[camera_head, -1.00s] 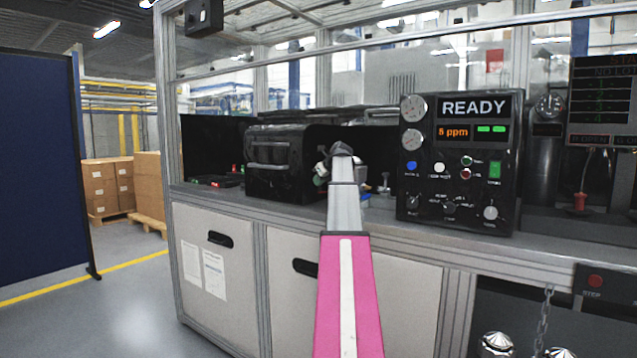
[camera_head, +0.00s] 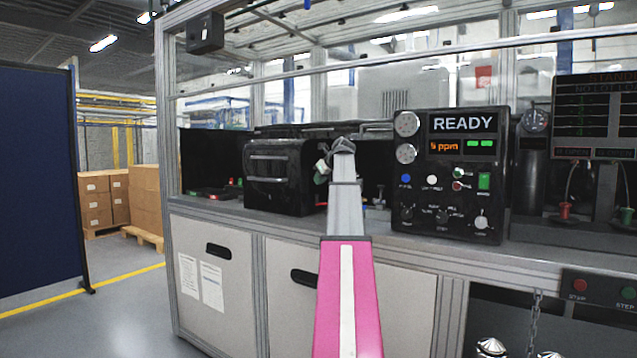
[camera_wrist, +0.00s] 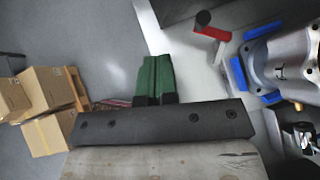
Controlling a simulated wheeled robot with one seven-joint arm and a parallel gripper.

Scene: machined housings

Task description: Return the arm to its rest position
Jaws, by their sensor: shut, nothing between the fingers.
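My arm (camera_head: 347,290), pink with a white stripe and a grey forward section, reaches up the middle of the head view toward the bench. My gripper shows in the wrist view (camera_wrist: 156,62) as two green fingers side by side, shut with nothing between them. In the head view the arm's end mostly hides it; a bit of green shows left of the arm tip. In the wrist view the fingers overlap the edge between grey floor and a pale surface. A metal housing (camera_wrist: 285,58) with blue pads lies to their right, apart from them.
A black READY control panel (camera_head: 450,175) stands on the bench right of the arm, a black case (camera_head: 279,178) left of it. A red part with a black end (camera_wrist: 212,28) lies near the fingers. Cardboard boxes (camera_wrist: 45,105) stand on the floor; a blue partition (camera_head: 38,180) stands far left.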

